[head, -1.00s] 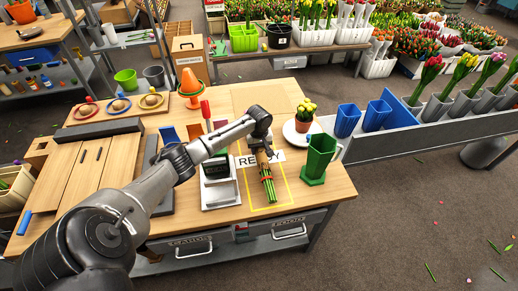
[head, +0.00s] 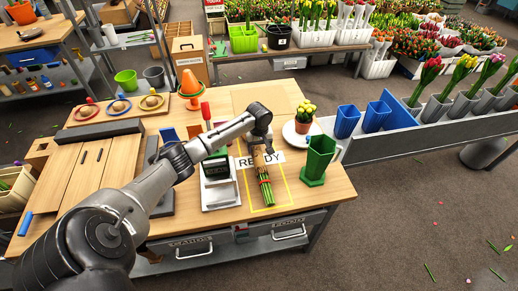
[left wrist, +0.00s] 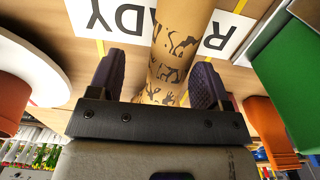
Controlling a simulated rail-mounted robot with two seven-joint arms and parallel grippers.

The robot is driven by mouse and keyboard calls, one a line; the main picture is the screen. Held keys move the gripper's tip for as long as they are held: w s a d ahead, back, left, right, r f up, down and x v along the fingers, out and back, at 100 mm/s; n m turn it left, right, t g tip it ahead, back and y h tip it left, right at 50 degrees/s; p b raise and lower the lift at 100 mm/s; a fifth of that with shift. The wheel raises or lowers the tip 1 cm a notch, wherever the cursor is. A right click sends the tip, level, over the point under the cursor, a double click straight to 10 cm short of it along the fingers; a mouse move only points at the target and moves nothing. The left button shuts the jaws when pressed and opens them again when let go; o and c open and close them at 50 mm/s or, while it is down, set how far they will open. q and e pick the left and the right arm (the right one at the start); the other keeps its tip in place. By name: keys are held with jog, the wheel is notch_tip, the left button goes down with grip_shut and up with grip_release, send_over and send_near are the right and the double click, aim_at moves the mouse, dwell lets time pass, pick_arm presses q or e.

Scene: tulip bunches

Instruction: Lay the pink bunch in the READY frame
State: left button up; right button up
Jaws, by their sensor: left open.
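The bunch (head: 261,165) is wrapped in brown printed paper, with green stems and a red tie toward the front. It lies within the yellow outline of the READY frame (head: 289,192), across the READY label (head: 245,161). Its flower heads are hidden behind my left gripper, so I cannot see their pink. My left gripper (head: 260,143) is at the wrapped upper part of the bunch. In the left wrist view, the open dark fingers of the gripper (left wrist: 157,85) stand on either side of the paper wrap (left wrist: 178,50), with gaps beside it. My right gripper is not in view.
A green jug (head: 317,160) stands just right of the frame, and a potted yellow plant (head: 305,115) on a white plate is behind it. A scale (head: 217,180) stands to the left. Blue buckets (head: 347,120) are at the right.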

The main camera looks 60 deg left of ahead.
aim_at(259, 149)
pick_arm(q)
notch_tip(259, 149, up, 12)
jog(key=p, duration=0.2)
dwell(0.4)
dwell(0.5)
